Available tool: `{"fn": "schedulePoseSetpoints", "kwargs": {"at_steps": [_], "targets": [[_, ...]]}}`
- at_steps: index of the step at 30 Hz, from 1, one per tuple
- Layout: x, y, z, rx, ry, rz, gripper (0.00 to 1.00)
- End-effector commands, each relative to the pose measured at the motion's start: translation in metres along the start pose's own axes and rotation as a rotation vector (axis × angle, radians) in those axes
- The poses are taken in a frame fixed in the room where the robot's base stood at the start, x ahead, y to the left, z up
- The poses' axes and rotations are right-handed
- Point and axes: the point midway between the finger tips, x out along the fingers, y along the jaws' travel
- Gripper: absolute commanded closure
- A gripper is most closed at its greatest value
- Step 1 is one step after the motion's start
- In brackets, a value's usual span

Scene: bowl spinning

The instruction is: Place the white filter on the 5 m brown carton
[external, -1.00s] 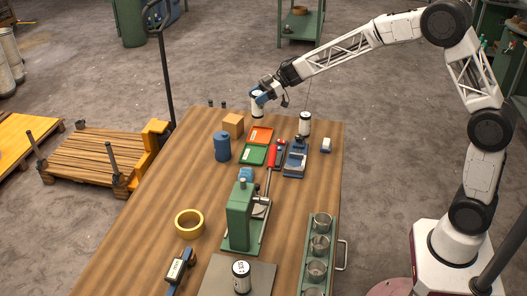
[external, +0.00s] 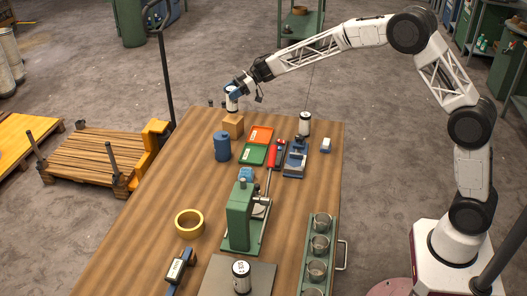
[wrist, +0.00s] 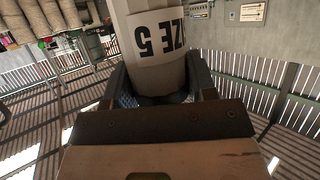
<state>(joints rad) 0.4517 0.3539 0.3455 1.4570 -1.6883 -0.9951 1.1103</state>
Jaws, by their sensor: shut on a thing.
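My gripper (external: 236,88) is shut on a white filter (external: 232,101), which is roughly upright at the far left end of the table. In the wrist view, the filter (wrist: 155,45) stands between the two fingers (wrist: 160,80), its upside-down label reading "SIZE 5". The brown carton (external: 233,125) sits on the table just below the filter in the external view. I cannot make out the carton in the wrist view.
A blue cylinder (external: 222,146), an orange tray (external: 261,135) and a green tray (external: 253,154) are near the carton. Another white filter (external: 304,124) stands to the right and one more (external: 241,277) at the front. A green press (external: 241,215) stands mid-table.

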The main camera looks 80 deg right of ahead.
Motion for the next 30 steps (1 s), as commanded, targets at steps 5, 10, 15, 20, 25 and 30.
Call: {"fn": "schedulePoseSetpoints", "kwargs": {"at_steps": [5, 10, 15, 20, 25, 30], "targets": [[0.0, 0.001, -0.001, -0.001, 0.0, 0.0, 0.74], [0.001, 0.001, 0.0, -0.001, 0.0, 0.0, 0.74], [0.004, 0.001, 0.009, 0.001, 0.0, 0.0, 0.74], [0.011, 0.001, 0.025, 0.001, 0.0, -0.001, 0.74], [0.014, 0.001, 0.032, -0.001, 0.0, 0.0, 0.74], [0.014, 0.001, 0.032, -0.001, 0.0, 0.0, 0.74]]}}
